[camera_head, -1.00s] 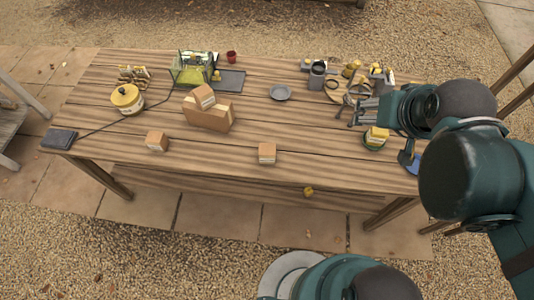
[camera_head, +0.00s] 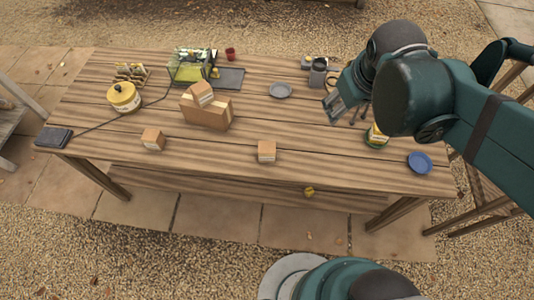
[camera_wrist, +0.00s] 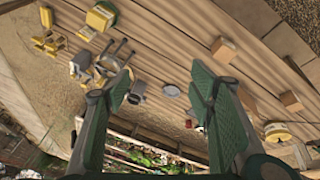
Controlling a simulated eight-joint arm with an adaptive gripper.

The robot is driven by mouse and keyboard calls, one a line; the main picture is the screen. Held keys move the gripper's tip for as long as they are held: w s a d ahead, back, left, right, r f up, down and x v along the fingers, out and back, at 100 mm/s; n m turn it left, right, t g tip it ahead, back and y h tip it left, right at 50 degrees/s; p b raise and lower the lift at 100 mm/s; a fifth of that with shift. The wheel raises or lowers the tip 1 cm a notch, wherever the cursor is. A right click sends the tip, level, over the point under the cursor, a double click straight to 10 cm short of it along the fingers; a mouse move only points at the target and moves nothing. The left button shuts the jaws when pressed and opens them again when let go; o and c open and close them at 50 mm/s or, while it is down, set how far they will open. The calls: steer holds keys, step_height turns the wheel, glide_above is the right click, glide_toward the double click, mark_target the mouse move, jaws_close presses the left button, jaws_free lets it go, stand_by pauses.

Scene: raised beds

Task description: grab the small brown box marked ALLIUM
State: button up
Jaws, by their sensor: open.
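Three small brown boxes show in the head view: one at the table's front middle (camera_head: 266,151), one at the front left (camera_head: 153,139), and one on top of a larger brown carton (camera_head: 207,112), the stacked box (camera_head: 203,93). Each has a pale label, too small to read, so I cannot tell which is marked ALLIUM. My gripper (camera_head: 333,107) is above the table's right part, to the right of all three boxes and apart from them. In the wrist view my gripper (camera_wrist: 162,87) has its fingers wide apart with nothing held; brown boxes (camera_wrist: 223,50) show right of them.
A grey dish (camera_head: 281,90) lies behind the middle box. A yellow-lidded pot (camera_head: 124,97), a cable and a dark pad (camera_head: 54,137) are at left. A glass case (camera_head: 190,67) and red cup (camera_head: 231,54) stand behind. A blue plate (camera_head: 420,162) is at right. The front middle is mostly clear.

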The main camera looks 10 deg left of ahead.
steer(key=w+a+f+n+g+h+b, duration=0.1)
steer(key=w+a+f+n+b, duration=0.1)
steer(key=a+f+n+b, duration=0.3)
steer(key=w+a+f+n+g+h, duration=0.1)
steer(key=w+a+f+n+g, duration=0.15)
steer(key=a+f, duration=0.55)
steer(key=n+h+b, duration=0.3)
steer(key=n+b, duration=0.1)
steer(key=n, duration=0.2)
glide_above(265, 147)
steer(key=a, duration=0.2)
steer(key=shift+g, duration=0.25)
steer(key=f, duration=1.4)
steer(key=shift+s+a+f, duration=0.1)
steer(key=shift+s+f, duration=0.1)
steer(key=shift+f, duration=0.2)
steer(key=shift+y, duration=0.3)
steer(key=shift+b+x, duration=0.35)
steer(key=shift+x, duration=0.95)
steer(key=shift+b+x, duration=0.5)
steer(key=shift+x, duration=2.1)
steer(key=c, duration=1.1)
